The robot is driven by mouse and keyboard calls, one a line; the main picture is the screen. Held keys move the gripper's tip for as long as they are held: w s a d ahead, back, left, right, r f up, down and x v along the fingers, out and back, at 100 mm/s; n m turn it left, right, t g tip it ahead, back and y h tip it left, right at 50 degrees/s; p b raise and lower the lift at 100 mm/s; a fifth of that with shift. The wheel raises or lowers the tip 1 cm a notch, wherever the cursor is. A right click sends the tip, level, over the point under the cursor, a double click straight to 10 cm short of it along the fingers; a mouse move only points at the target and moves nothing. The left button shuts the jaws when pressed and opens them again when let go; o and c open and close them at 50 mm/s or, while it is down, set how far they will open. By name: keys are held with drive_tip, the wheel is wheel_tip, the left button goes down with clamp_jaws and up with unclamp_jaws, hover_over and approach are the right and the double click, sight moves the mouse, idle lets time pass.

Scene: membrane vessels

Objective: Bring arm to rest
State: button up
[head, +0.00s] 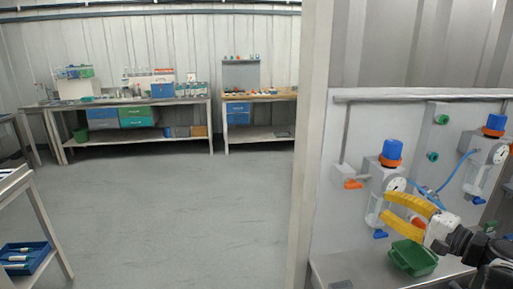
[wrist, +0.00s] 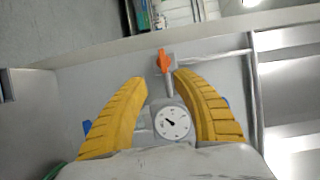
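My gripper (head: 385,207) has two curved yellow fingers and shows at the right of the head view, in front of the wall panel (head: 340,225). In the wrist view my gripper (wrist: 160,80) is open, with a clear gap between the fingertips and nothing held. An orange valve handle (wrist: 163,62) appears between and just beyond the tips, apart from both. A round white gauge (wrist: 172,122) appears between the fingers. In the head view the orange handle (head: 353,184) is left of the fingers and the gauge (head: 396,185) is just above them.
Two blue-topped regulators (head: 393,148) (head: 495,122) with a blue hose are on the panel. A green bin (head: 412,258) stands on the bench below my gripper. A grey post (head: 308,150) stands left of the panel. Workbenches (head: 135,101) line the back; the floor (head: 180,215) between is clear.

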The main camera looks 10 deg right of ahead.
drive_tip(key=s+a+f+n+g+h, duration=0.1)
drive_tip(key=s+a+f+n+g, duration=0.15)
drive_tip(key=a, duration=0.65)
drive_tip(key=s+a+f+n+g, duration=0.15)
drive_tip(key=a+g, duration=0.25)
drive_tip(key=a, duration=0.5)
drive_tip(key=s+a+f+n+g+h, duration=0.1)
drive_tip(key=s+a+f+n+h, duration=0.1)
drive_tip(key=s, duration=0.4)
drive_tip(key=s+a+f+n+g+h, duration=0.1)
drive_tip(key=s+a+f+n+h, duration=0.1)
drive_tip(key=s+n, duration=0.5)
drive_tip(key=shift+a+h, duration=0.55)
drive_tip(key=shift+h, duration=0.65)
